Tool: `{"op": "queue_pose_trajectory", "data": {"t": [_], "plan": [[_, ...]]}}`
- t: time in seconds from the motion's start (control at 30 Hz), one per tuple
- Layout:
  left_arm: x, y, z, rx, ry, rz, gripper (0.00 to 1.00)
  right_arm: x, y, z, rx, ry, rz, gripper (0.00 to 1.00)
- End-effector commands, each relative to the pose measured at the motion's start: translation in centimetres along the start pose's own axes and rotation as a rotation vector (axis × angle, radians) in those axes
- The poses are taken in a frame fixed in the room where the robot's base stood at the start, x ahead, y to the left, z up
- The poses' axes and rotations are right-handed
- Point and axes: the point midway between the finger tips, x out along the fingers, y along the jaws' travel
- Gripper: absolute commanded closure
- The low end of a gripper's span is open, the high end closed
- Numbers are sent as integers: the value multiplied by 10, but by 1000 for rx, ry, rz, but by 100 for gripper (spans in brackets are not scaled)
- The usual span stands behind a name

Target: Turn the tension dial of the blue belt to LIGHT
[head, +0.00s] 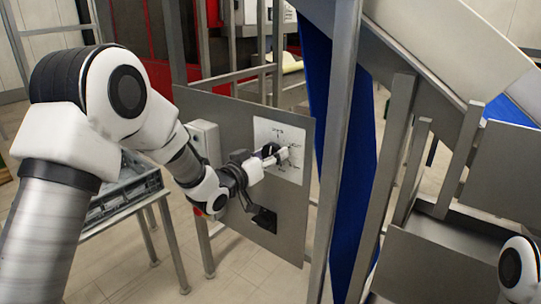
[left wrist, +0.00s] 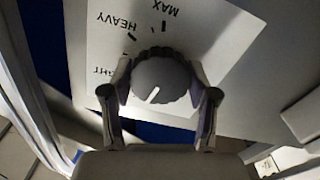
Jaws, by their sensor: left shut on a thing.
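The tension dial is a round grey knob (left wrist: 165,80) on a white label sheet (left wrist: 85,55) in the left wrist view. Upside-down lettering reads MAX, HEAVY and a partly hidden word ending in GHT at left. The knob's white mark points down and slightly left in that view, away from these words. My left gripper (left wrist: 162,92) is shut on the knob, one finger on each side. In the head view my left gripper (head: 275,160) reaches the white sheet (head: 291,133) on the grey panel (head: 225,115). The blue belt (head: 352,170) runs to the right. My right gripper is out of view.
A grey post (head: 341,130) stands just right of the panel. A black part (head: 264,218) sits low on the panel. A table with a grey crate (head: 125,190) is behind my left arm. Metal chutes (head: 440,255) fill the right side.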

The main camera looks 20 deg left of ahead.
Motion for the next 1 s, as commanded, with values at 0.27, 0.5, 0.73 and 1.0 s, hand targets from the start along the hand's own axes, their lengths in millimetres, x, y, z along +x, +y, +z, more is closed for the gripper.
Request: {"op": "queue_pose_trajectory", "data": {"t": [0.27,0.5,0.73,1.0], "plan": [[0,0,1,130,2,0,76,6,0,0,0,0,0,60],[0,0,1,331,2,0,76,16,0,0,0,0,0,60],[0,0,1,543,3,0,76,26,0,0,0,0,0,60],[0,0,1,744,2,0,76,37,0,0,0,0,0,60]]}}
